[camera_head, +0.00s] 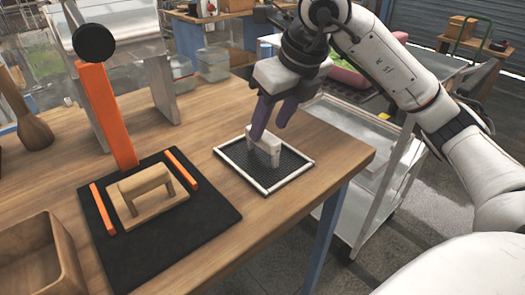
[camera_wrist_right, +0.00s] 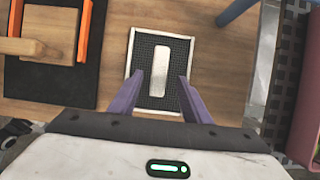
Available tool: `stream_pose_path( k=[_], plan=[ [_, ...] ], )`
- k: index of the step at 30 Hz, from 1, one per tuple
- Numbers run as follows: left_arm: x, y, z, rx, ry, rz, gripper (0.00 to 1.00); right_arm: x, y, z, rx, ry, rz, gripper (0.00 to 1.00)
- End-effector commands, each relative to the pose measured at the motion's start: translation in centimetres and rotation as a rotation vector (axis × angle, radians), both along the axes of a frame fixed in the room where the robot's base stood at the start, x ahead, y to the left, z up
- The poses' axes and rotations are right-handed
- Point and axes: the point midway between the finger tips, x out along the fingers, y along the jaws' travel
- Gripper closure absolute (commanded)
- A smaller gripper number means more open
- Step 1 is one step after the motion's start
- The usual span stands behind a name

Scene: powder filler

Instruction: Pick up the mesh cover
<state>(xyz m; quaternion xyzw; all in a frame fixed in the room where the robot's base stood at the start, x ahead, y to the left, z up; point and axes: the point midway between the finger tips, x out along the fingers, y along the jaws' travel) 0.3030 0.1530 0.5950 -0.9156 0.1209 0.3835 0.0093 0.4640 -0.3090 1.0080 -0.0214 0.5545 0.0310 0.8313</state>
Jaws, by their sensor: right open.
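The mesh cover (camera_head: 233,160) is a dark mesh panel in a pale rectangular frame, with a white upright handle (camera_head: 266,147) in its middle. It lies flat on the wooden table. My right gripper (camera_head: 270,130) is above it with purple fingers pointing down, close to the handle in the head view. In the right wrist view the fingers (camera_wrist_right: 160,92) are spread apart, one on each side of the white handle (camera_wrist_right: 153,66), with gaps between. Whether the fingertips reach down to the handle's height is hard to tell. My left gripper does not show.
A black mat (camera_head: 200,222) left of the cover holds a wooden block with a handle (camera_head: 147,190) between orange rails. An orange upright (camera_head: 107,115) and metal stand rise behind it. A wooden box (camera_head: 40,258) sits front left. A white cart (camera_head: 370,140) stands beyond the table's right edge.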

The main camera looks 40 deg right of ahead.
Motion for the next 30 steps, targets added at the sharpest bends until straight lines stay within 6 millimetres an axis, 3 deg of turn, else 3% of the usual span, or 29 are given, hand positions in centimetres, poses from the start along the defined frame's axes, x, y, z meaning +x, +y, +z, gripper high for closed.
stream_pose_path(
  k=[9, 30],
  plan=[
    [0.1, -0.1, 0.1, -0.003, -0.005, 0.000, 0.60, 2.2, 0.3, -3.9, 0.002, 0.004, 0.003, 0.56],
    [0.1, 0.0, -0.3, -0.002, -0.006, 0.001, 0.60, 2.3, 0.3, -4.6, 0.001, 0.002, 0.004, 0.56]
  ],
)
